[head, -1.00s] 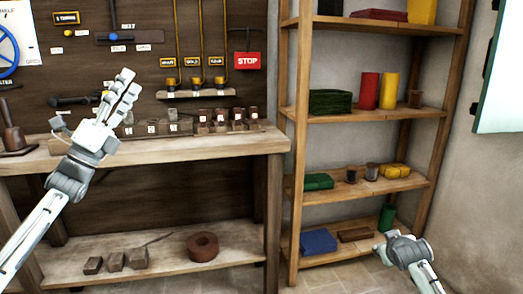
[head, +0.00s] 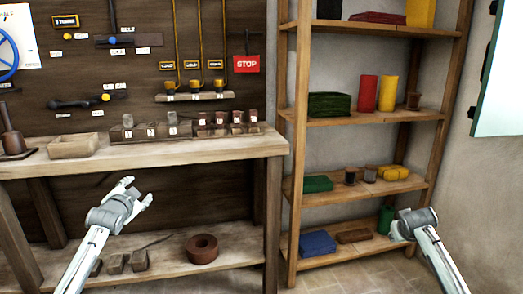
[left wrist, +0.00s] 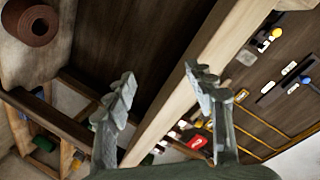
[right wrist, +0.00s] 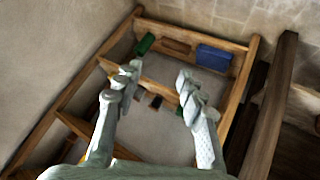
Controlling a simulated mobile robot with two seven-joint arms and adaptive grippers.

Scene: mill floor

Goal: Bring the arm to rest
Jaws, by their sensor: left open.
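My left gripper (head: 140,190) is in front of the workbench, below the front edge of its top in the head view. Its two fingers stand apart with nothing between them, as the left wrist view (left wrist: 160,82) also shows. My right gripper is at the lower right of the head view, in front of the shelf unit, its fingers mostly hidden there. In the right wrist view (right wrist: 160,75) its fingers are spread and empty, with the shelves beyond them. Neither gripper visibly touches anything.
The workbench (head: 200,152) carries a wooden tray (head: 74,145) and a rack of small blocks. Its lower shelf holds a brown ring (head: 202,248) and several grey blocks. The wooden shelf unit (head: 290,200) stands to the right with boxes and cans. A pale panel (head: 502,80) hangs at far right.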

